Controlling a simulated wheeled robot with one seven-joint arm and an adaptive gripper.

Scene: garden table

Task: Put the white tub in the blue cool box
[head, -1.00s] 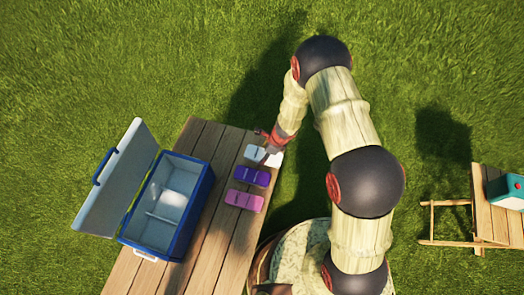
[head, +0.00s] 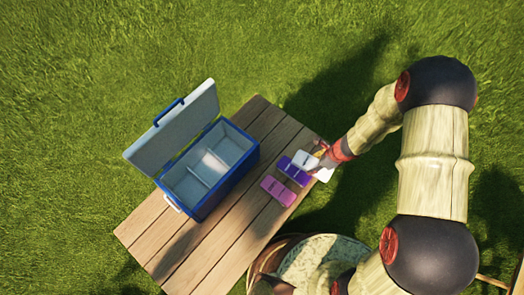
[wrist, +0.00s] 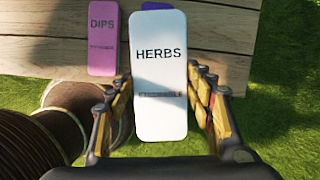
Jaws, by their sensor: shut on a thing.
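The white tub (wrist: 160,75), a flat oblong piece marked HERBS, lies between the two fingers of my gripper (wrist: 163,88) in the wrist view. My gripper is shut on its sides. In the head view the white tub (head: 323,174) shows at the table's right edge, partly hidden by my gripper (head: 317,160). I cannot tell whether it touches the table. The blue cool box (head: 226,184) stands on the table to the left with its lid (head: 172,128) open. Its pale inside has a divider and looks empty.
A purple tub (head: 294,171) lies close beside the white one. A pink tub (head: 279,191), marked DIPS in the wrist view (wrist: 102,40), lies in front of it. The wooden table (head: 225,245) has bare planks between the tubs and the cool box. Grass surrounds it.

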